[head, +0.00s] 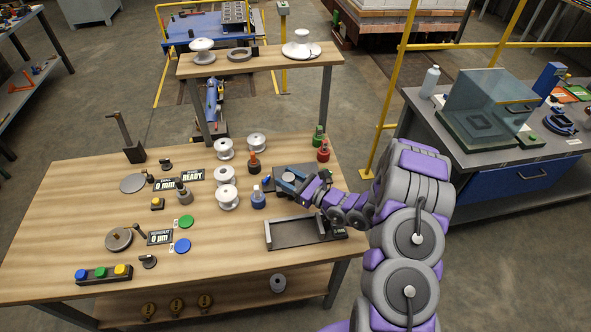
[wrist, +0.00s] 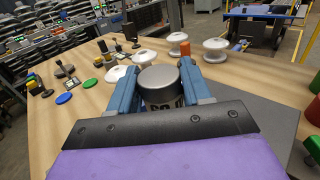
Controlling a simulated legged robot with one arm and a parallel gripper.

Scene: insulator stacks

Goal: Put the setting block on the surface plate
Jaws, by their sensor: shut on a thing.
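My gripper (head: 287,181) is over the right part of the wooden bench. In the wrist view its two blue fingers (wrist: 158,88) are shut on a dark cylinder with a grey top and pale lettering, which I take for the setting block (wrist: 160,80). A dark grey flat slab, likely the surface plate (wrist: 262,112), lies below and right of the block in the wrist view. In the head view part of it (head: 268,184) shows around the gripper. I cannot tell whether the block touches it.
A dark open frame (head: 285,240) lies at the front right of the bench.

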